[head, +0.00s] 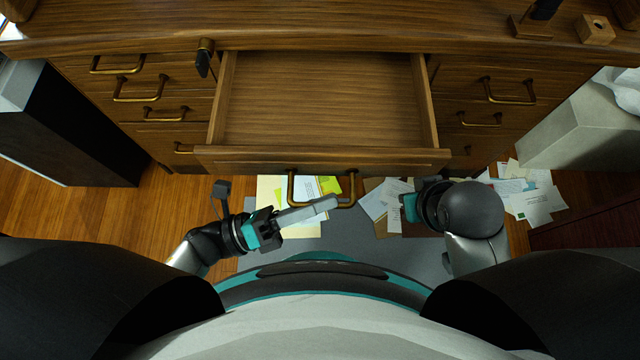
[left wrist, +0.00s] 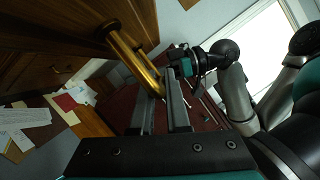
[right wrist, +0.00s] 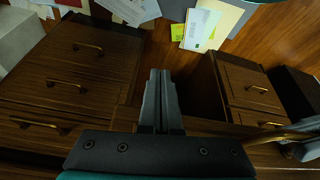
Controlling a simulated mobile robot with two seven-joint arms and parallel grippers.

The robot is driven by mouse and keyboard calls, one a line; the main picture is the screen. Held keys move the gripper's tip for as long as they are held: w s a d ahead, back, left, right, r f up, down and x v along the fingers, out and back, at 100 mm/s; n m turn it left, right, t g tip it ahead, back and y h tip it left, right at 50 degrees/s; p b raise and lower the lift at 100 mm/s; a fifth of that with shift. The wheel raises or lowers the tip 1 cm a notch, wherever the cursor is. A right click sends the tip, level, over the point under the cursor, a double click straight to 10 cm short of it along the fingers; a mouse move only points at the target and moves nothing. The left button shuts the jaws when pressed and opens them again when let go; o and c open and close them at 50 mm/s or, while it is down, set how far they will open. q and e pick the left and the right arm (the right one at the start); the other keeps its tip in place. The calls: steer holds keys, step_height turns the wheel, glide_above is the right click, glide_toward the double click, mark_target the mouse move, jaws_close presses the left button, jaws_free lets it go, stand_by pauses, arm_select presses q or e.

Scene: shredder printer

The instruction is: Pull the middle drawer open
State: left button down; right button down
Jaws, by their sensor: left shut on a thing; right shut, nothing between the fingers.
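The wooden middle drawer (head: 323,110) is pulled well out of the desk and looks empty. Its brass handle (head: 292,188) hangs on the front panel. My left gripper (head: 326,206) reaches in from the left with its fingers at the handle. In the left wrist view, the fingers (left wrist: 165,90) are shut on the brass handle (left wrist: 134,62). My right gripper (head: 409,207) is to the right of the handle, apart from it. In the right wrist view, its fingers (right wrist: 160,85) are together with nothing between them.
Closed side drawers with brass handles flank the opening at left (head: 140,88) and right (head: 505,90). Papers (head: 530,195) lie on the floor below. A dark cabinet (head: 70,125) stands at left and a pale one (head: 580,125) at right. My body is close to the drawer front.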

arm_select(q)
steer(key=shift+a, duration=0.1)
steer(key=c, duration=0.9)
jaws_free()
arm_select(e)
steer(key=shift+a, duration=0.1)
arm_select(q)
steer(key=v, duration=1.5)
arm_select(e)
steer(key=shift+w, duration=0.15)
arm_select(q)
steer(key=shift+a, duration=0.1)
arm_select(e)
steer(key=shift+s+f, duration=0.2)
steer(key=shift+f, duration=0.05)
